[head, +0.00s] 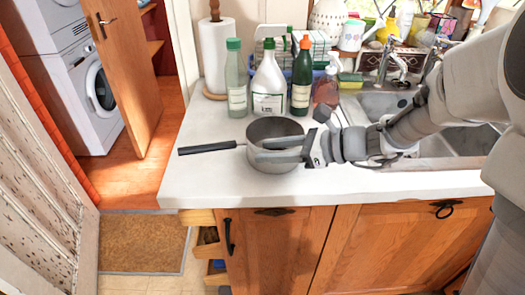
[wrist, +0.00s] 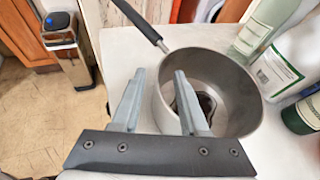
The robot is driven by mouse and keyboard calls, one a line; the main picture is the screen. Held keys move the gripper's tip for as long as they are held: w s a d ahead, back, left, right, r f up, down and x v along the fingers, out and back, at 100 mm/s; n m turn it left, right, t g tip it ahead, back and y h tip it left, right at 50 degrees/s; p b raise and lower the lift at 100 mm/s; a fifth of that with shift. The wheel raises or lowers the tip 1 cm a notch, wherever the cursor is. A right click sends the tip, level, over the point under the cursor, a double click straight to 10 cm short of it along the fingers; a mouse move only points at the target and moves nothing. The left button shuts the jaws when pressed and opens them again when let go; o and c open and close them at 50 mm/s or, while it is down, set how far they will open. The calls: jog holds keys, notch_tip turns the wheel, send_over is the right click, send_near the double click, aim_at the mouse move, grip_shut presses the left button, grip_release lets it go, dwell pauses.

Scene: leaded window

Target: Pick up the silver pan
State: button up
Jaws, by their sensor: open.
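The silver pan (head: 272,127) stands upright on the white counter, its dark handle (head: 207,147) pointing left. In the wrist view the pan (wrist: 232,70) fills the middle right, with its handle running to the upper left. My gripper (head: 260,150) is open at the pan's front side. In the wrist view my gripper (wrist: 159,72) has one finger outside the pan and the other over its opening, with the wall showing between them. I cannot tell whether the fingers touch the pan. The fingers hide part of its rim.
A paper towel roll (head: 216,55) is at the back left. The sink (head: 385,103) is to the right. Counter left of the pan is clear up to its edge.

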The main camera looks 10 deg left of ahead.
jog(key=shift+a+f, duration=0.15)
jog(key=shift+a, duration=0.3)
jog(key=c, duration=0.7)
jog(key=shift+d, duration=0.1)
dwell(0.7)
